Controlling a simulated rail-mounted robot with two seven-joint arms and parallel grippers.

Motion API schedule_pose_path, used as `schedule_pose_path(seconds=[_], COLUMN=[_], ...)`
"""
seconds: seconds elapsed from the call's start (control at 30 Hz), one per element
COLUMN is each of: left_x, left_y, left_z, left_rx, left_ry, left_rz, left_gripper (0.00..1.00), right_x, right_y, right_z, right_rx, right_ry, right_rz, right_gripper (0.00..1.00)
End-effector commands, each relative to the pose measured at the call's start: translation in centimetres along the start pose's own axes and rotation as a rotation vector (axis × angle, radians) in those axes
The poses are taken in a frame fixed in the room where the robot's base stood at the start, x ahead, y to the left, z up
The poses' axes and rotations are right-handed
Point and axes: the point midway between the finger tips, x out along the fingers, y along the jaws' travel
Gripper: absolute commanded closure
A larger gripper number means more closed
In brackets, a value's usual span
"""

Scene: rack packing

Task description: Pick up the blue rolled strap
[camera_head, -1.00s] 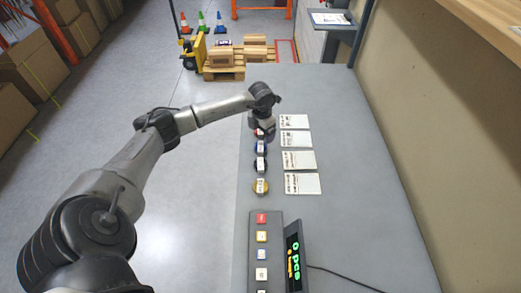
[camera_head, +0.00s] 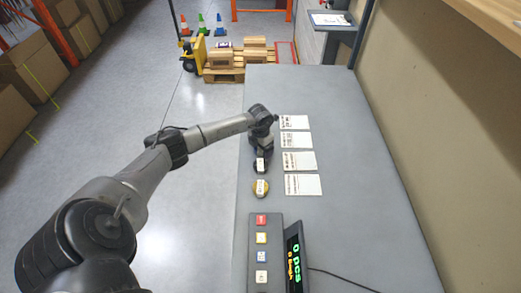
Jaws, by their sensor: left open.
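My left gripper (camera_head: 264,149) points down over the row of rolled straps on the grey table, with its jaws open. In the now view it covers the place where the blue rolled strap lay, between the red and dark straps. The blue strap is hidden behind it, so I cannot tell whether the fingers are around it or above it. A dark rolled strap (camera_head: 260,167) lies just nearer than the gripper. A yellow rolled strap (camera_head: 261,188) with a white label lies nearer still. My right gripper is not in view.
Several white printed cards (camera_head: 299,161) lie in a column right of the straps. A keypad box (camera_head: 262,235) and a lit display (camera_head: 296,258) with a cable stand at the near end. The grey table (camera_head: 355,160) is clear to the right, beside the wall.

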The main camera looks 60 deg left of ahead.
Motion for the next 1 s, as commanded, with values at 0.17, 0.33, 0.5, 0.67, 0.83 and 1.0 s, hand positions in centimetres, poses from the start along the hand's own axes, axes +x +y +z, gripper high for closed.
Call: schedule_pose_path(seconds=[0.17,0.33,0.5,0.67,0.83,1.0], left_x=[0.03,0.02,0.01,0.00,-0.02,-0.06], left_y=[0.01,0.00,0.00,0.00,0.00,0.00], left_z=[0.00,0.01,0.01,0.01,0.03,0.03], left_rx=[0.000,0.000,0.000,0.000,0.000,0.000], left_ry=[0.000,0.000,0.000,0.000,-0.001,-0.001], left_rz=[0.000,0.000,-0.001,-0.001,-0.001,-0.001], left_gripper=[0.12,0.24,0.40,0.56,0.66,0.66], right_x=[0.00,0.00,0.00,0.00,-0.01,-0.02], right_y=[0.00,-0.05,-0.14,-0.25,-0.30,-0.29], right_z=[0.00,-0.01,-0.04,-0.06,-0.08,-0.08], right_rx=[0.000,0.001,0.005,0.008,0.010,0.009], right_ry=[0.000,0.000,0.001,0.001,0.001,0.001], right_rz=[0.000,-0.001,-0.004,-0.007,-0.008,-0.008], right_gripper=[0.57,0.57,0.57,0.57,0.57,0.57])
